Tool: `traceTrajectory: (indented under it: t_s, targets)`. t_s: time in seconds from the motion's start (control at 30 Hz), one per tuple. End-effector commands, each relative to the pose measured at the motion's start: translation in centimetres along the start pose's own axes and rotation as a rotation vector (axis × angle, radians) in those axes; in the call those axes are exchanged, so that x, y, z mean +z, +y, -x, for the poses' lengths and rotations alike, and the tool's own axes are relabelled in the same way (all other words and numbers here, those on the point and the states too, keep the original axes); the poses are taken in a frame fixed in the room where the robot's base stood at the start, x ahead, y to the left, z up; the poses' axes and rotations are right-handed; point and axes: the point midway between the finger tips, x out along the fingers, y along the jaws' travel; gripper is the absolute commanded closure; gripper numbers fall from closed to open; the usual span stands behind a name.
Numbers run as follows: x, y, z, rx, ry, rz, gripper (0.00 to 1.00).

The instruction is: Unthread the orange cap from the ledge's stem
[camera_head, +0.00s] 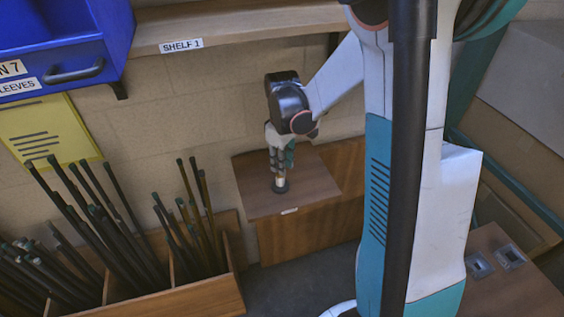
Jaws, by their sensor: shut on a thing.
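The ledge (317,187) is a brown wooden block with a flat top against the wall. A short stem with a dark round base (280,186) stands on the ledge's top. My gripper (280,173) points down over the stem, its fingers shut around the upper part of it. A small pale orange bit between the fingertips looks like the orange cap (280,178). Most of the cap is hidden by the fingers, and I cannot tell how far it sits on the stem.
A wooden bin (205,297) with several dark rods stands left of the ledge. A shelf labelled SHELF 1 (230,27) and a blue drawer (60,50) hang above. A yellow notice (45,133) is on the wall. My arm blocks the view on the right.

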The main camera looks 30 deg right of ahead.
Motion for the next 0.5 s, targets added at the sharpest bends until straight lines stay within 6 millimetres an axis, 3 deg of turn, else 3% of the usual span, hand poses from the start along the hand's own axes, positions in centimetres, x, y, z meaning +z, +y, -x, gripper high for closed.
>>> traceTrajectory:
  t_s: [0.17, 0.5]
  targets:
    - [-0.05, 0.08, -0.03, 0.000, 0.001, 0.112, 1.00]
    - [-0.15, 0.35, 0.05, 0.000, 0.000, 0.525, 1.00]
